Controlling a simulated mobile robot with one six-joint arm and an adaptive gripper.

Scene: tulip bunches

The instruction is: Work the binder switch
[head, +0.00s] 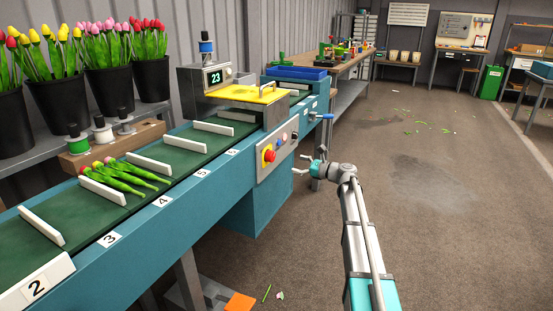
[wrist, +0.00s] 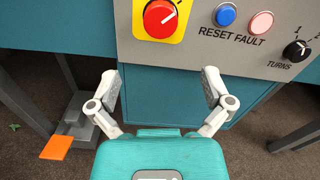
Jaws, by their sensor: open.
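The binder (head: 235,97) stands over the green conveyor, with a yellow cover and a display reading 23. Its grey front panel carries the switch, a red rotary knob (head: 269,156) on a yellow plate. In the wrist view the red knob (wrist: 158,17) is at the top, slightly cut off, its white mark slanting to the upper right. My gripper (head: 301,165) is in front of the panel, to the right of the knob in the head view. In the wrist view my gripper (wrist: 160,80) is open and empty, its fingers below the knob and apart from it.
A blue reset button (wrist: 226,14), a pink fault lamp (wrist: 261,23) and a black turns selector (wrist: 296,50) sit right of the knob. A tulip bunch (head: 131,180) lies on the conveyor (head: 92,215). An orange pedal (head: 240,302) is on the floor. The floor at right is open.

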